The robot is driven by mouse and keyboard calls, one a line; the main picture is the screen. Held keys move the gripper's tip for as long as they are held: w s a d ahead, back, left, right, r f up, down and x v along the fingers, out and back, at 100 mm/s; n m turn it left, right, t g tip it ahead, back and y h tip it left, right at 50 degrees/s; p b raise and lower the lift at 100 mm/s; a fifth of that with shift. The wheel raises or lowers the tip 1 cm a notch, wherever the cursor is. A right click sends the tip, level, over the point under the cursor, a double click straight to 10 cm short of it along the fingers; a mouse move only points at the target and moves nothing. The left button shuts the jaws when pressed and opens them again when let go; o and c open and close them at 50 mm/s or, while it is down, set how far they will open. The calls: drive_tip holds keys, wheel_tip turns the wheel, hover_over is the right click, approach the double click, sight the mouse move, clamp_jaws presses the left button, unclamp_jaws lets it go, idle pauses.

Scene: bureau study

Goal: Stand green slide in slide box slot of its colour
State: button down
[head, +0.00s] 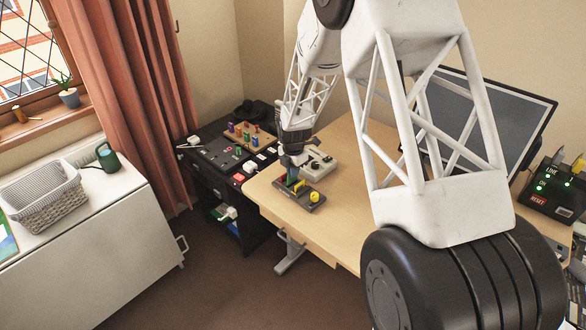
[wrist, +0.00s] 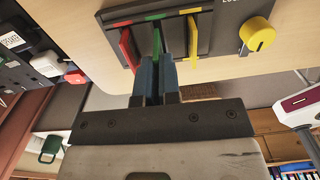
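The slide box (head: 306,205) is a dark grey box on the desk with a yellow knob (head: 314,197). In the wrist view its face (wrist: 215,35) has red, green and yellow marks over its slots. A red slide (wrist: 129,50) stands leaning at the red mark and a yellow slide (wrist: 192,40) stands at the yellow mark. My gripper (wrist: 158,62) has its blue-grey fingers closed on the green slide (wrist: 157,40), which is lined up under the green mark. The fingers hide its lower part. I cannot tell how deep it sits. In the head view my gripper (head: 293,176) is over the box.
A pale box with dark knobs (head: 319,164) stands just behind the slide box. A dark cabinet with a wooden board of coloured pieces (head: 248,137) is to the left. A monitor (head: 480,115) stands at the desk's right. Bare desk (head: 344,165) lies right of the boxes.

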sight(293, 181)
drive_tip(key=shift+f, duration=1.55)
idle(1.4)
drive_tip(key=c, duration=1)
unclamp_jaws()
drive_tip(key=shift+r, duration=0.15)
drive_tip(key=shift+r, duration=3.35)
